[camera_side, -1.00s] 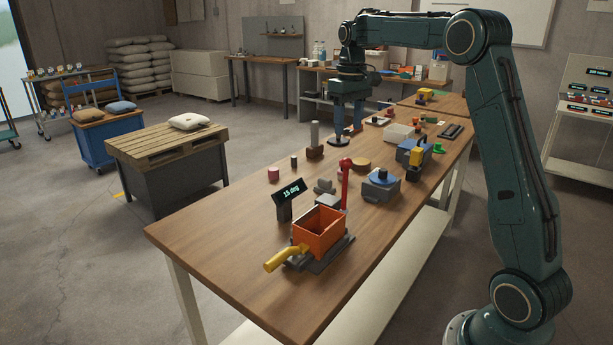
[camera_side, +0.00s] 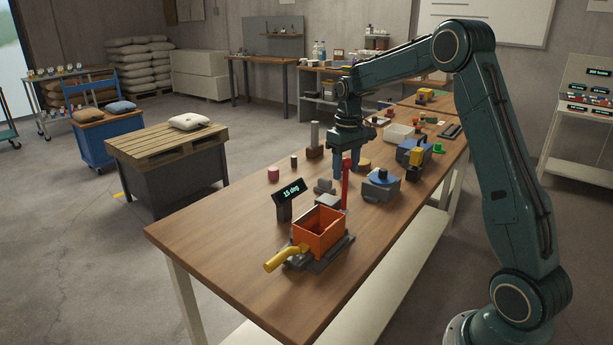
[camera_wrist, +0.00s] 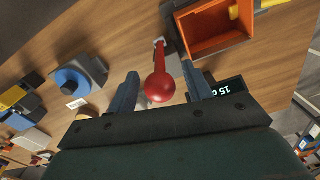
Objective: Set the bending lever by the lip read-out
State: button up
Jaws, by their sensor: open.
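The bending lever (camera_side: 345,186) is a red upright rod beside the orange box, and its round red knob (camera_wrist: 160,87) shows in the wrist view. My gripper (camera_side: 346,172) is above the bench at the lever's top. In the wrist view my gripper (camera_wrist: 161,84) is open, with one finger on each side of the knob and a gap to both.
The orange open box (camera_side: 318,232) with a yellow spout (camera_side: 286,258) stands on a dark base in front of the lever. A grey block with a blue dial (camera_side: 381,184) stands to the right. Grey pieces (camera_side: 324,186) lie left of the lever. The bench's near left is clear.

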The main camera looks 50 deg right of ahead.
jog(key=shift+f, duration=0.75)
grip_shut()
jog(key=shift+s+t, duration=1.2)
jog(key=shift+s, duration=0.15)
grip_release()
jog(key=shift+f, duration=0.1)
